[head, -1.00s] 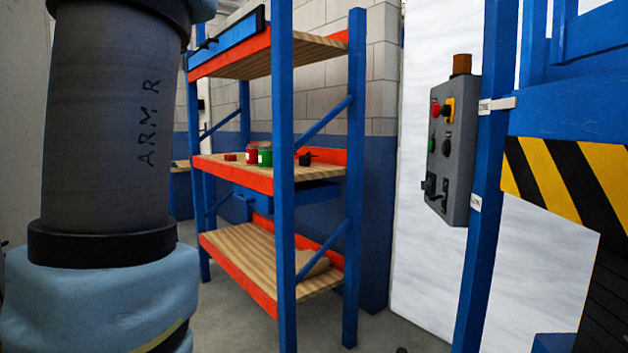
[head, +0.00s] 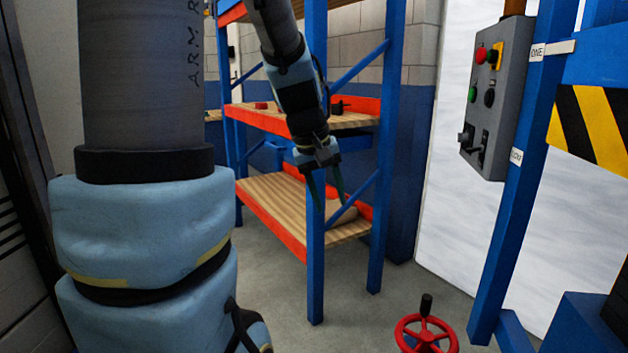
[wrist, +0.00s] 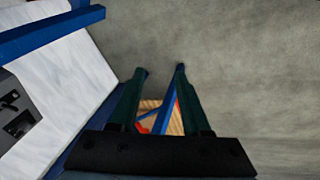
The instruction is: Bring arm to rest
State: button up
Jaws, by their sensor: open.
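My gripper (head: 326,192) hangs pointing down in the head view, in front of the blue and orange shelving rack. Its two dark green fingers are apart with nothing between them. In the wrist view my gripper (wrist: 163,72) is also open and empty, with grey floor beyond the fingertips and a bit of the rack behind the fingers. My upper arm fills the left of the head view.
The rack (head: 316,260) has wooden shelves with small items. A grey control box (head: 497,95) with buttons is mounted on a blue post (head: 518,190) at right. A red handwheel (head: 426,335) is low at the front. Grey floor lies between rack and wheel.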

jog(key=s+a+f+m+g+y, duration=0.1)
jog(key=s+a+f+m+y, duration=0.15)
jog(key=s+a+f, duration=0.7)
notch_tip(320, 180, up, 12)
jog(key=p, duration=1.2)
jog(key=shift+w+a+r, duration=0.15)
jog(key=shift+w+r, duration=0.1)
